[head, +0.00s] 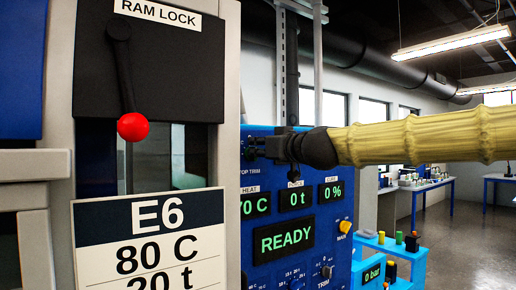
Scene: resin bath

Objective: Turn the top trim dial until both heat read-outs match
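The blue control panel (310,190) carries a "TOP TRIM" label at its upper left, partly cut off by the grey post. My yellow-sleeved arm reaches in from the right. The heat read-out (257,204) is partly hidden; "70 C" or a number ending so shows in green. A second heat read-out cannot be made out.
Other displays read "0 t" (296,197), "0 %" (331,192) and "READY" (284,239). A lower trim knob (326,272) and a yellow knob (345,227) stick out. The E6 card (150,245) says 80 C, 20 t. A red-balled lever (132,127) hangs left.

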